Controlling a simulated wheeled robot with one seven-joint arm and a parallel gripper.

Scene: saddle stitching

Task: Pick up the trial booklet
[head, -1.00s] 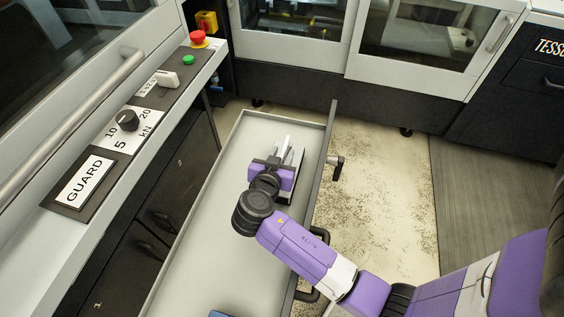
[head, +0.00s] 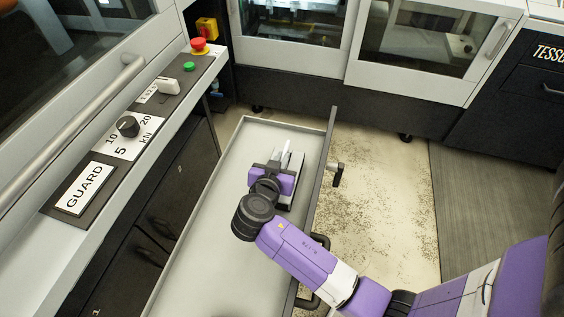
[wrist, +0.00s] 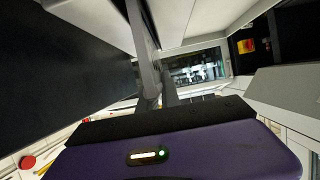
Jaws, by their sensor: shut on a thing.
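My gripper (head: 285,158) points down over the grey tray (head: 232,205), at its far right part. It is shut on a thin, pale, upright piece that I take to be the trial booklet (head: 291,166). The purple gripper body and wrist hide most of it in the head view. In the wrist view my gripper's fingers (wrist: 152,88) reach away from the purple housing, close together. What they hold is hard to make out there.
The tray's raised right wall (head: 321,165) runs close beside my gripper. A control ledge with a GUARD label (head: 83,188), a dial (head: 128,126) and a red button (head: 198,45) is at the left. The near part of the tray is clear.

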